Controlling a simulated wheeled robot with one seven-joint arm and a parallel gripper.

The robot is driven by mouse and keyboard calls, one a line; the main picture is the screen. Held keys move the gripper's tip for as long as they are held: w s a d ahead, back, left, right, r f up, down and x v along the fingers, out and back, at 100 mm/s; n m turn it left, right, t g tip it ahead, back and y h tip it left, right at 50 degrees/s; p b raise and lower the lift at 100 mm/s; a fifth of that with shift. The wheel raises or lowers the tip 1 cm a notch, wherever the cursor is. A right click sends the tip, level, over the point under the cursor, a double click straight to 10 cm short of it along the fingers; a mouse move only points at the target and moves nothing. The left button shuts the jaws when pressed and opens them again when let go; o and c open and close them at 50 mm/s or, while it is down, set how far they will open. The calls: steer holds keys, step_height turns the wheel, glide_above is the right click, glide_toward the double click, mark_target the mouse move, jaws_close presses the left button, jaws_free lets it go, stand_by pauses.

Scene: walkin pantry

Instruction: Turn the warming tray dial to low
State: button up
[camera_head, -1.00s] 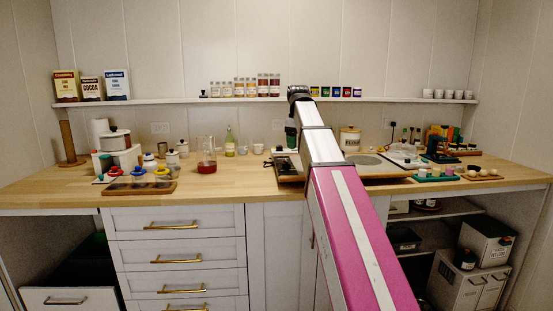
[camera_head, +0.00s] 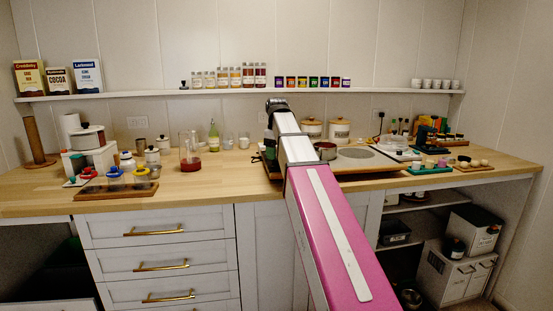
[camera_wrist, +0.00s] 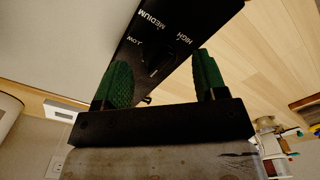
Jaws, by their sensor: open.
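The warming tray shows in the head view as a flat pale slab (camera_head: 385,161) with a grey round patch, on the counter right of my arm. In the wrist view its dark control panel (camera_wrist: 172,28) carries the words LOW, MEDIUM and HIGH. The dial (camera_wrist: 154,66) is dark on dark, low on the panel between my fingers; its setting is hard to read. My gripper (camera_wrist: 160,66) has two green fingertips, spread apart with nothing held between them. Whether they touch the panel, I cannot tell. In the head view the fingers are mostly hidden by my arm.
A dark red pot (camera_head: 326,151) stands by the tray's left side, close to my arm. Two canisters (camera_head: 340,131) stand behind it. A jug of red liquid (camera_head: 190,152) and a green bottle (camera_head: 214,136) stand to the left.

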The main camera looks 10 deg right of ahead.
steer(key=shift+f, duration=1.2)
steer(key=c, duration=0.9)
steer(key=shift+m, duration=0.4)
steer(key=m, duration=0.6)
steer(key=shift+m, duration=0.3)
steer(key=m, duration=0.6)
steer(key=shift+m, duration=0.3)
